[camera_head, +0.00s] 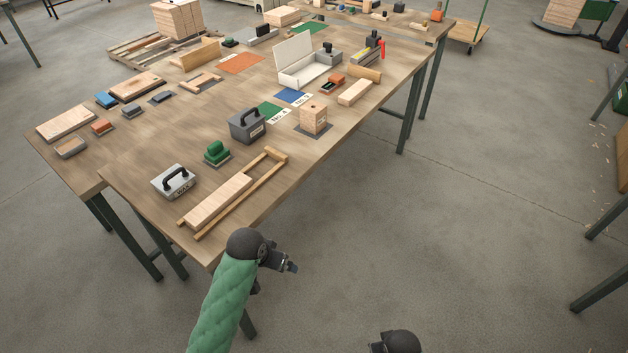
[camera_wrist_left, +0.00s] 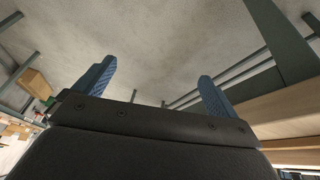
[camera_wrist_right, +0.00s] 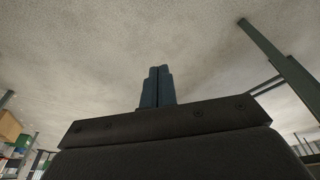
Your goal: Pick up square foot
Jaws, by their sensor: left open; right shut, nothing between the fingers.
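No object is clearly marked as the square foot. A light wooden square block (camera_head: 313,118) with a dark hole in its top stands on a dark mat at the table's near right edge; I cannot tell for sure that it is the square foot. My left gripper (camera_head: 290,267) is off the table's near corner, apart from everything. Its two blue fingers stand wide apart and empty in the left wrist view (camera_wrist_left: 157,85). My right gripper is mostly cut off at the bottom of the head view; in the right wrist view its fingers (camera_wrist_right: 157,85) are together, with nothing between them.
A long wooden bar (camera_head: 218,200) lies in a wooden frame at the near corner. A grey box with a handle (camera_head: 247,125), a light handled block (camera_head: 173,182) and a green piece (camera_head: 216,153) stand close by. Open floor lies right of the table (camera_head: 135,150).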

